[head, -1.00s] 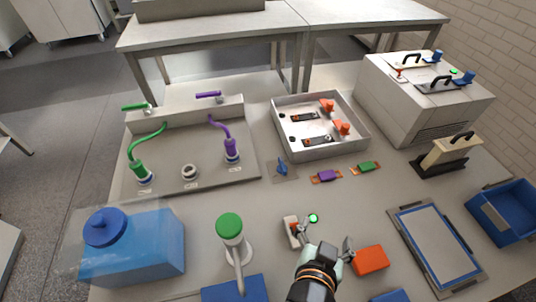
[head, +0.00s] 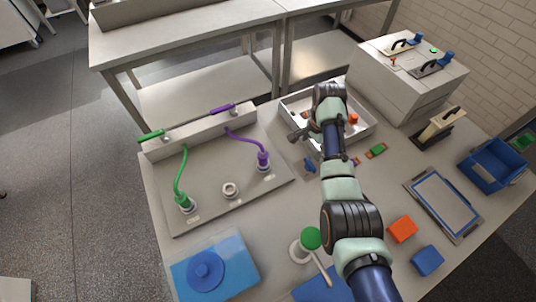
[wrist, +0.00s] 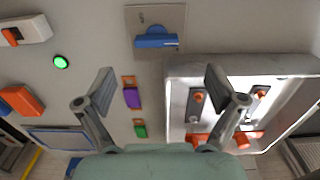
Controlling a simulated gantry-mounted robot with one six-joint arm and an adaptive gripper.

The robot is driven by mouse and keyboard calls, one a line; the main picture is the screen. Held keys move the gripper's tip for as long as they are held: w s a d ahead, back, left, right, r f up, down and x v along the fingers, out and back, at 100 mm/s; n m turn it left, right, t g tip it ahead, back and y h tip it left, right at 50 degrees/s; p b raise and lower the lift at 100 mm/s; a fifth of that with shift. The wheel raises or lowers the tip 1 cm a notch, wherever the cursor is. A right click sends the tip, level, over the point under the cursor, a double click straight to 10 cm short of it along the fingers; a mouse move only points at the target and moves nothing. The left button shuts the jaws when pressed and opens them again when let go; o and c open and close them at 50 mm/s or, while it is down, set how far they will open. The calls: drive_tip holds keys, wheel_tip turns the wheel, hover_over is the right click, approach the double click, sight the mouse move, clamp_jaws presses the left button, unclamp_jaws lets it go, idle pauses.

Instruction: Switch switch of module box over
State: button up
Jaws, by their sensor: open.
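A metal box (wrist: 240,66), open on top, holds modules and orange knobs; in the head view (head: 368,131) my arm covers part of it. A blue lever (wrist: 155,41) on a grey plate stands beside the box, and also shows in the head view (head: 310,165). A white unit with an orange rocker switch (wrist: 12,37) is at the wrist view's upper left, near a lit green lamp (wrist: 61,62); my arm hides it in the head view. My gripper (wrist: 161,85) is open and empty above the table. One finger overlaps the box in the picture; contact cannot be told.
A purple block (wrist: 131,98) and a green block (wrist: 140,131) lie beside the metal box. A panel with green and purple cables (head: 228,188) stands left of it. A white machine (head: 405,85) stands behind right. Orange (head: 402,229) and blue (head: 427,261) blocks lie at front right.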

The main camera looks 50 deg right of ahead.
sight(311, 163)
drive_tip(key=shift+s+f, duration=0.2)
wheel_tip(311, 163, down, 8)
drive_tip(key=b, duration=0.3)
drive_tip(key=shift+s+r, duration=0.15)
drive_tip(key=c, duration=1.1)
drive_tip(key=shift+c, duration=0.2)
